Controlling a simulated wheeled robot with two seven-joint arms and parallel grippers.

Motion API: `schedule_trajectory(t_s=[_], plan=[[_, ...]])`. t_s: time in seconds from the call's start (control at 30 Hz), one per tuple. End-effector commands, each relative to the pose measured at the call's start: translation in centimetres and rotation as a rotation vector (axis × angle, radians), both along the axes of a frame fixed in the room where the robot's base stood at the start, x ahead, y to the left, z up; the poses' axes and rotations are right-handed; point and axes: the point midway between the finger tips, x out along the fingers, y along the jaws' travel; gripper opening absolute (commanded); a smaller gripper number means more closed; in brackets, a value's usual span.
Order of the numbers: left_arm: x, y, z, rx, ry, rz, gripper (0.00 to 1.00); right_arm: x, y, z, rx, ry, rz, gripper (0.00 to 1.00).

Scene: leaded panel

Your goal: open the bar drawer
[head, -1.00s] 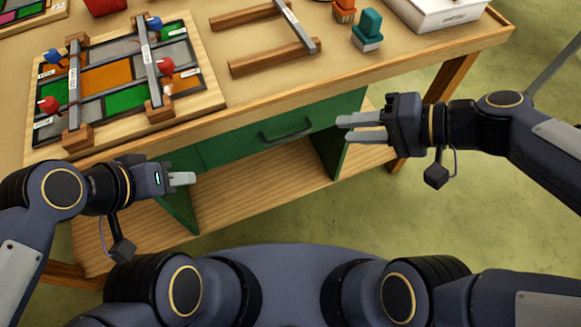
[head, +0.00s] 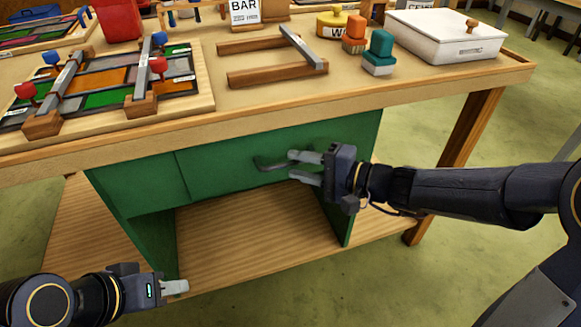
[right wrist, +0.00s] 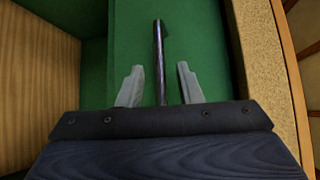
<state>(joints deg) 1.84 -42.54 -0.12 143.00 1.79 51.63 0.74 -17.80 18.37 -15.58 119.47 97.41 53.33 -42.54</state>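The drawer (head: 222,168) has a green front under the tabletop, flush with the green panel to its left as far as I can see. Its dark bar handle (head: 270,164) is partly covered by my right gripper (head: 305,168) in the head view. My right gripper is open. In the right wrist view the handle (right wrist: 159,50) runs between the two separate fingers (right wrist: 159,70), with a gap on each side. My left gripper (head: 176,287) is low at the left, away from the drawer; whether its fingers are parted cannot be told.
The wooden workbench (head: 330,107) overhangs the drawer. On it are the leaded panel (head: 100,88), a wooden frame (head: 265,77), a white box (head: 445,38) and small coloured blocks. A wooden shelf (head: 250,235) lies below. The floor in front is free.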

Motion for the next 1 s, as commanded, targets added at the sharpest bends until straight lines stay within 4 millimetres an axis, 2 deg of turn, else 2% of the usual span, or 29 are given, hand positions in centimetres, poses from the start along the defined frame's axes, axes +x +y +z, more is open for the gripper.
schedule_trajectory(t_s=[0.1, 0.2, 0.5, 0.77, 1.0], plan=[[0.0, 0.0, -0.4, 0.0, 0.0, 0.0, 0.36, 0.7, 1.4, -0.3, -0.001, 0.0, 0.003, 0.32], [0.0, 0.0, -0.5, 0.0, 0.0, 0.0, 0.36, 1.0, 2.1, -0.3, 0.001, -0.001, 0.001, 0.32], [0.0, 0.0, -0.5, 0.0, 0.0, 0.0, 0.36, 1.1, 2.3, -0.3, 0.0, -0.001, 0.0, 0.32], [0.0, 0.0, -0.5, 0.0, 0.0, 0.0, 0.36, 1.1, 2.3, -0.3, 0.001, 0.0, 0.0, 0.0], [0.0, 0.0, -0.5, 0.0, 0.0, 0.0, 0.36, 1.1, 2.3, -0.3, 0.001, 0.0, 0.0, 0.0]])
